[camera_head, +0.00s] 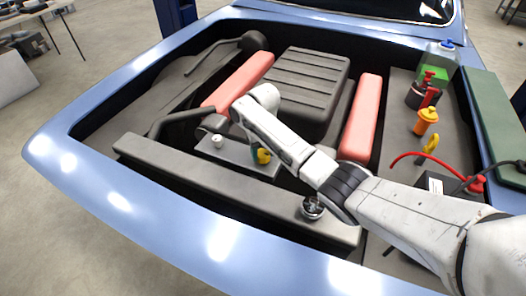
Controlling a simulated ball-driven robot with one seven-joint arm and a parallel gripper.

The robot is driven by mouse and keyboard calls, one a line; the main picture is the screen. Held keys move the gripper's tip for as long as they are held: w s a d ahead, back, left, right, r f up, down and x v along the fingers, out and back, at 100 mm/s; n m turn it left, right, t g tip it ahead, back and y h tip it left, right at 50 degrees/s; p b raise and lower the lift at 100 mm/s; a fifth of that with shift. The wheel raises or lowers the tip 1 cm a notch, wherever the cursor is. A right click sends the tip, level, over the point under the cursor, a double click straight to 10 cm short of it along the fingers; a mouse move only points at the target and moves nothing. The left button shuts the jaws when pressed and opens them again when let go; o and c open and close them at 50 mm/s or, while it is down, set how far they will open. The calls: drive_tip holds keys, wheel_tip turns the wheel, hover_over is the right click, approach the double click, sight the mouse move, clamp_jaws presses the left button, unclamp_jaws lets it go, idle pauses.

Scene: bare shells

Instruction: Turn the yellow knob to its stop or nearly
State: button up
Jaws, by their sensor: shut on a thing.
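The yellow knob (264,157) shows as a small yellow piece on the grey plate in the middle of the engine bay, just below my white forearm. My gripper (256,150) is at the knob, with a dark part against its left side. The gripper is shut on it. My bent wrist and forearm hide most of the gripper and part of the knob, so how far the knob is turned cannot be told.
Red covers (361,117) flank a ribbed black engine cover (308,82). A black hose (180,120) and a small grey cap (217,141) lie left of my gripper. An orange cap (427,115), a yellow loop handle (431,144) and a battery with a red cable (408,156) stand right.

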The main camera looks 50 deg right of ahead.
sight(263, 153)
drive_tip(key=o, duration=1)
drive_tip(key=shift+o, duration=0.2)
wheel_tip(263, 153, up, 11)
drive_tip(key=b, duration=0.1)
drive_tip(key=shift+f, duration=0.1)
